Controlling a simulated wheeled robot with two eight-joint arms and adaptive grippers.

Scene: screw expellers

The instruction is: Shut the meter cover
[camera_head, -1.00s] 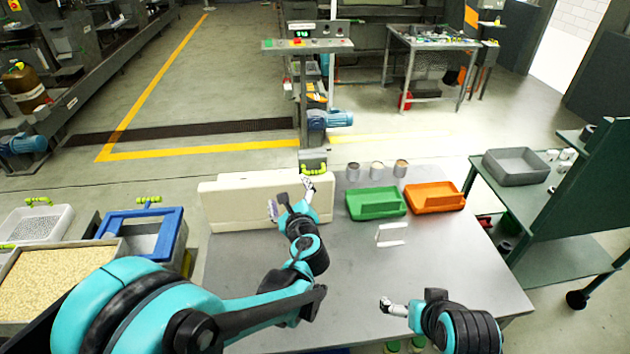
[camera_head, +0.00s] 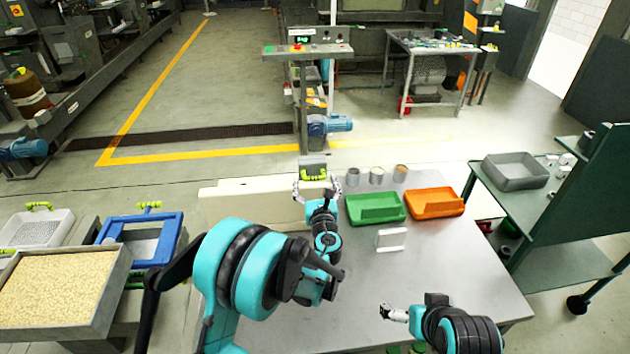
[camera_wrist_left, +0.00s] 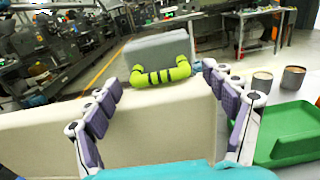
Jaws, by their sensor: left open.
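The cream meter box (camera_head: 225,203) stands at the back left of the table. A grey cover (camera_head: 313,161) with a yellow-green handle (camera_head: 313,174) stands up at its back right; its hinge is hidden. My left gripper (camera_head: 317,187) is open over the box, just in front of the handle. In the left wrist view the handle (camera_wrist_left: 160,75) shows between the spread fingers, apart from them, with the grey cover (camera_wrist_left: 158,47) behind it. My right gripper (camera_head: 387,311) is near the table's front right; its fingers are too small to read.
Green (camera_head: 375,209) and orange (camera_head: 435,203) trays lie right of the box, with several small cans (camera_head: 377,175) behind them. A white frame (camera_head: 391,239) stands mid-table. A blue-rimmed bin (camera_head: 140,238) is at left.

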